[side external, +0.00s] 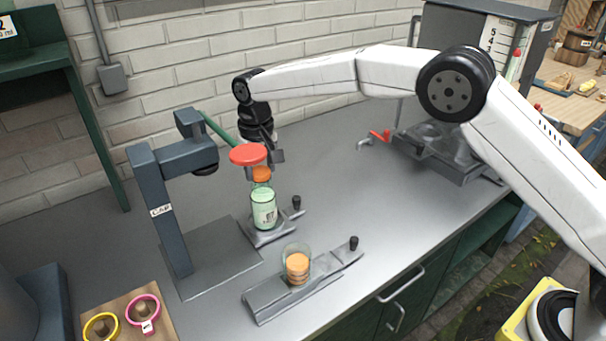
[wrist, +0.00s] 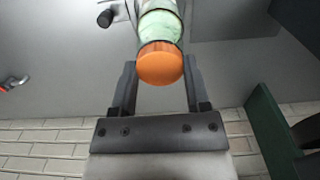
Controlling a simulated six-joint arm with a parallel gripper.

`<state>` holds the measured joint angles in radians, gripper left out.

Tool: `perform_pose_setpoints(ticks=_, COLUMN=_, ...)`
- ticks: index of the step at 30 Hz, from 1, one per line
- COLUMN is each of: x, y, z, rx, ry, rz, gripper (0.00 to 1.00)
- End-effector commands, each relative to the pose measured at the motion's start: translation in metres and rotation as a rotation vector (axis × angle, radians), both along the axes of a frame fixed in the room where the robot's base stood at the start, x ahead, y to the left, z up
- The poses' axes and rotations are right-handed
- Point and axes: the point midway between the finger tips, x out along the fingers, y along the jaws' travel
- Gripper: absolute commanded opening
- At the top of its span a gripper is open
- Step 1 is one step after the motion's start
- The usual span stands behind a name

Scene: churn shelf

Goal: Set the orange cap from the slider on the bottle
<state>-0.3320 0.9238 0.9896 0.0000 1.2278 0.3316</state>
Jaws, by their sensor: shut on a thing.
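The orange cap (side external: 261,174) is between the fingers of my gripper (wrist: 159,66), which is shut on it. The cap also shows in the wrist view (wrist: 160,68). It is at the top of the pale green bottle (side external: 264,210), in line with the neck. I cannot tell whether it is fully seated. The bottle stands upright on a small grey holder (side external: 268,236). The slider (side external: 268,303) lies in front of it, with a clear tube holding a stack of orange caps (side external: 297,266). A red disc (side external: 248,154) partly hides my gripper in the side view.
A grey press-like stand marked CAP (side external: 162,210) rises left of the bottle. A grey machine (side external: 445,150) stands at back right. The middle right bench is clear.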

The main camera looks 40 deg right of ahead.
Motion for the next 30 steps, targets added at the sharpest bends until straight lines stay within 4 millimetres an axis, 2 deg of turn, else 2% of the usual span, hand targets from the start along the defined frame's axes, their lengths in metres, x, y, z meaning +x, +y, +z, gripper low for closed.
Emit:
perform_pose_setpoints(ticks=14, x=-0.0001, y=0.0000, z=-0.0023, rx=0.000, ry=0.000, rz=0.000, gripper=0.07)
perform_pose_setpoints(ticks=15, x=-0.0001, y=0.0000, z=-0.0023, rx=0.000, ry=0.000, rz=0.000, gripper=0.67)
perform_pose_setpoints(ticks=17, x=-0.0001, y=0.0000, z=-0.0022, rx=0.000, ry=0.000, rz=0.000, gripper=0.86)
perform_pose_setpoints(ticks=18, x=-0.0001, y=0.0000, z=-0.0022, rx=0.000, ry=0.000, rz=0.000, gripper=0.98)
perform_pose_setpoints(ticks=23, x=-0.0001, y=0.0000, z=-0.0021, rx=0.000, ry=0.000, rz=0.000, gripper=1.00)
perform_pose_setpoints(ticks=24, x=-0.0001, y=0.0000, z=-0.0022, rx=0.000, ry=0.000, rz=0.000, gripper=0.91)
perform_pose_setpoints(ticks=30, x=-0.0001, y=0.0000, z=-0.0021, rx=0.000, ry=0.000, rz=0.000, gripper=0.91)
